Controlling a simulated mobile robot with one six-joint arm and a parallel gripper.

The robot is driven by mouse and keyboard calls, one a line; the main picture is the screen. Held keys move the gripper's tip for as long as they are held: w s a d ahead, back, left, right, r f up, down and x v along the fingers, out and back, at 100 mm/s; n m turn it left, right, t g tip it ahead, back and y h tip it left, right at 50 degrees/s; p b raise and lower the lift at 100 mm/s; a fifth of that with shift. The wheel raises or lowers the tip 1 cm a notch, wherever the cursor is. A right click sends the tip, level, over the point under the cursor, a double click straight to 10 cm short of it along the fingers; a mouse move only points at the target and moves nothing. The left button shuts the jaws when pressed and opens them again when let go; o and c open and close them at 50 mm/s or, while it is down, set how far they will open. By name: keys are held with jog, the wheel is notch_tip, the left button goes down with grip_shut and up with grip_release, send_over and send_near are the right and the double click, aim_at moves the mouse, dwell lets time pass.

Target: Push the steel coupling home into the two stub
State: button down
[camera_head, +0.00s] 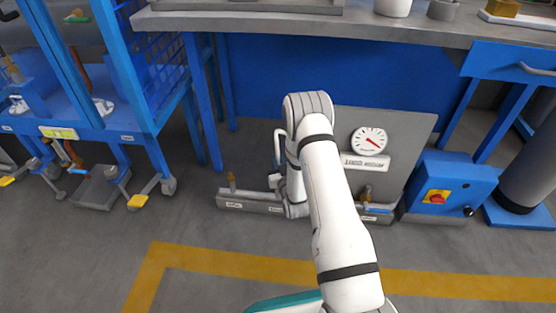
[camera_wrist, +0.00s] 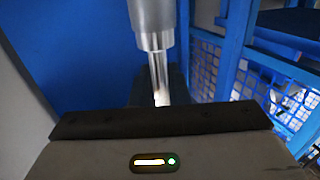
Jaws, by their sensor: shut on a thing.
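In the wrist view, a shiny steel coupling (camera_wrist: 151,22) shows at top centre, a wide cylinder with a narrower bright section below it. My gripper (camera_wrist: 158,98) is shut on its lower end, between dark fingers; the exact contact is hard to see. In the head view, my arm hides most of the gripper and the coupling. A long grey base block (camera_head: 249,201) with small labels lies low in front of the grey panel. The stubs cannot be made out clearly, and I cannot tell whether the coupling touches one.
A grey panel with a round gauge (camera_head: 369,140) stands behind my arm. A blue box with a red switch (camera_head: 437,196) is at right, a blue wheeled rack (camera_head: 130,100) at left. The floor in front is clear, with yellow lines.

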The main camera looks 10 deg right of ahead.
jog(key=shift+f, duration=0.25)
jog(key=shift+f, duration=0.3)
jog(key=shift+f, duration=0.85)
jog(key=c, duration=1.3)
grip_release()
jog(key=shift+s+d+p, duration=0.2)
jog(key=shift+s+p, duration=0.55)
jog(key=shift+s, duration=1.25)
jog(key=shift+s+d+p, duration=0.2)
jog(key=shift+s+p, duration=0.55)
jog(key=shift+s, duration=1.2)
